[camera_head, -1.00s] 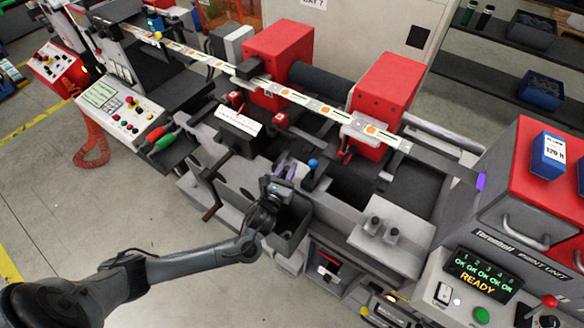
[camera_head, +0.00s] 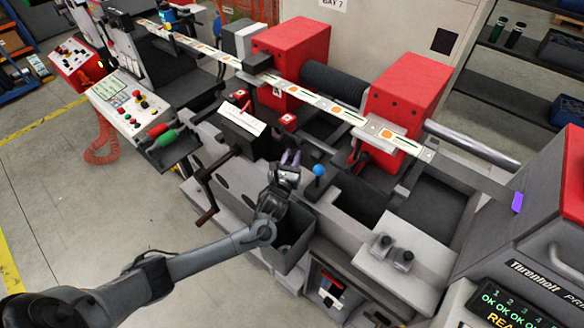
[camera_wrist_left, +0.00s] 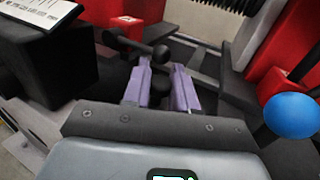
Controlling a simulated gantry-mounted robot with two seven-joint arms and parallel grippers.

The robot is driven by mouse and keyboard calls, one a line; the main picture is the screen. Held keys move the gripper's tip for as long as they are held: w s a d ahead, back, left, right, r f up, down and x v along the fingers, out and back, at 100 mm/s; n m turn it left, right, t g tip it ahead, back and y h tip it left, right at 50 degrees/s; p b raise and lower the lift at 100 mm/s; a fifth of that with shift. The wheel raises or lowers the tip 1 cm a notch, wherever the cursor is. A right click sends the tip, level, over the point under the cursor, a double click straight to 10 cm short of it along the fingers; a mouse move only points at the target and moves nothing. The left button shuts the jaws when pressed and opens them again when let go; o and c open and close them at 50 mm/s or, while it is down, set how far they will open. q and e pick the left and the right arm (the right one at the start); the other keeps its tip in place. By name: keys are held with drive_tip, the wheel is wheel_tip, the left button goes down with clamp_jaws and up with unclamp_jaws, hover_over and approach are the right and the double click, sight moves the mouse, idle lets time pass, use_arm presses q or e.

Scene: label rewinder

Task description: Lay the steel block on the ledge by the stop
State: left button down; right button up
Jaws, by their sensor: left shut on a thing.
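My left gripper (camera_head: 289,158) is over the front of the machine, left of a blue ball knob (camera_head: 318,170). In the left wrist view its purple fingers (camera_wrist_left: 162,90) are closed around a dark, rounded thing (camera_wrist_left: 160,86). Little of that thing shows, and I cannot tell whether it is the steel block. Black ball-ended bars (camera_wrist_left: 160,53) lie just beyond the fingertips. The blue knob is close on the right there (camera_wrist_left: 291,116). I cannot clearly pick out the steel block, ledge or stop. My right gripper is out of view.
An open grey bin (camera_head: 290,250) hangs below my left wrist. A crank handle (camera_head: 207,190) sticks out to its left. Red housings (camera_head: 405,105) and the label strip (camera_head: 310,98) are behind.

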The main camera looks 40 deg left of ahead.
use_arm(q)
drive_tip(key=shift+f, duration=2)
drive_tip(key=shift+f+b, duration=0.15)
drive_tip(key=shift+b, duration=0.15)
drive_tip(key=c, duration=0.9)
unclamp_jaws()
drive_tip(key=p+v, duration=0.1)
drive_tip(key=v, duration=1.1)
drive_tip(key=shift+r, duration=0.2)
